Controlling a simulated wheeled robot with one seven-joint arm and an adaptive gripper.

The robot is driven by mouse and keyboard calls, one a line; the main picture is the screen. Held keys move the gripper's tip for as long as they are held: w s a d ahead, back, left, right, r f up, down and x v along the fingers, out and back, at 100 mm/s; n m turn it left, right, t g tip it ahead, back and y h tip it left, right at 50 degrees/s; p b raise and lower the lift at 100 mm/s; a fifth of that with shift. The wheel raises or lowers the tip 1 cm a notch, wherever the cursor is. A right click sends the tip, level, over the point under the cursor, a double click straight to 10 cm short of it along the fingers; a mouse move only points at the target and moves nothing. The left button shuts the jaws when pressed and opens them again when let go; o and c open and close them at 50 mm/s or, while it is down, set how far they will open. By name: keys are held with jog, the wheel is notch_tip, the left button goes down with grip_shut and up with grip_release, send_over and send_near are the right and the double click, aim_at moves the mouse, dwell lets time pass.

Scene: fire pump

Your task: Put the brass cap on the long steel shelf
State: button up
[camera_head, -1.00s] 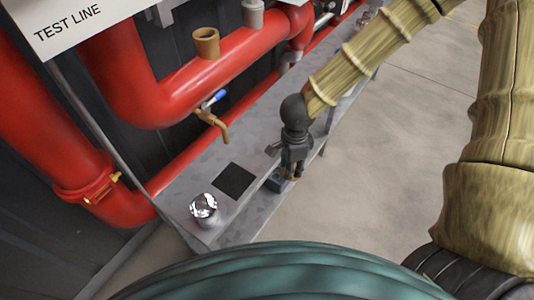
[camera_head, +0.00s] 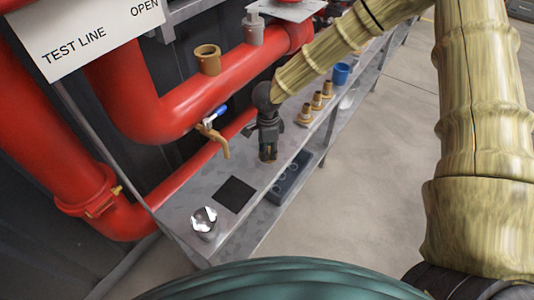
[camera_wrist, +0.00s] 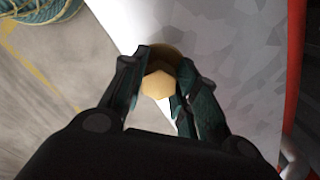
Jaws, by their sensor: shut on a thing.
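The brass cap (camera_wrist: 158,84) is between the two fingers of my gripper (camera_wrist: 163,70) in the wrist view, and the gripper is shut on it. In the head view my gripper (camera_head: 268,149) points down at the long steel shelf (camera_head: 188,190), and only a small bit of the cap (camera_head: 267,158) shows at the fingertips. In the wrist view the cap appears over the edge of the grey shelf (camera_wrist: 235,75). I cannot tell whether the cap touches the shelf.
A dark square (camera_head: 235,194) and a shiny round piece (camera_head: 205,222) are on the near shelf. Several brass fittings (camera_head: 317,101) and a blue cup (camera_head: 340,73) stand beyond my gripper. A brass tap (camera_head: 213,135) and red pipe (camera_head: 190,100) are close at left.

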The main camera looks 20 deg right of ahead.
jog(key=shift+w+a, duration=0.15)
jog(key=shift+w, duration=0.3)
jog(key=shift+f, duration=1.8)
jog(key=shift+f, duration=0.1)
jog(key=o, duration=1.1)
notch_tip(320, 180, up, 12)
jog(key=shift+r, duration=0.1)
